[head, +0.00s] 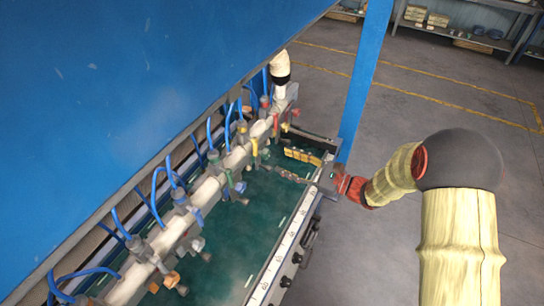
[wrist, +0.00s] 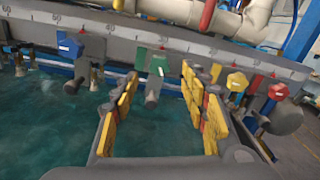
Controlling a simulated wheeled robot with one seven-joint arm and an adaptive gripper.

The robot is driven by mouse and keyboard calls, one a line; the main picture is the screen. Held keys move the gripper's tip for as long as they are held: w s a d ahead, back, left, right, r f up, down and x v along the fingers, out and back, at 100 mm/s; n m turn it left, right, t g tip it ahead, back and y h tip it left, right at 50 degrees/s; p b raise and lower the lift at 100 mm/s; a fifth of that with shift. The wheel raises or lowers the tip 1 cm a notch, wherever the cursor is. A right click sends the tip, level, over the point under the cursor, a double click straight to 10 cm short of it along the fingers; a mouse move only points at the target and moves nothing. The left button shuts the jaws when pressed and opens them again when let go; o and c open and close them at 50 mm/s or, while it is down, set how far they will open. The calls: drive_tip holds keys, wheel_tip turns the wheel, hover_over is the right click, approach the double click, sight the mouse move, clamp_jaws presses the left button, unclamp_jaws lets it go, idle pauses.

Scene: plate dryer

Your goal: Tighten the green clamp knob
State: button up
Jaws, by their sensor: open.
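The green clamp knob (wrist: 158,65) shows in the wrist view, a little above the middle, on a grey clamp on the scaled rail. A green block sits just left of it. In the head view my gripper (head: 277,161) reaches in from the right over the green water. I cannot tell how far the fingertips are from the knob.
White pipes and blue hoses run above the tank. A blue post (head: 366,80) stands behind my gripper.

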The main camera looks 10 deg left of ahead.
sight(268, 155)
drive_tip(key=x, duration=0.5)
drive_tip(key=shift+w+a+b, duration=0.15)
drive_tip(key=shift+a+b, duration=0.2)
drive_tip(key=shift+a, duration=0.05)
drive_tip(key=shift+c, duration=1.3)
drive_tip(key=c, duration=0.9)
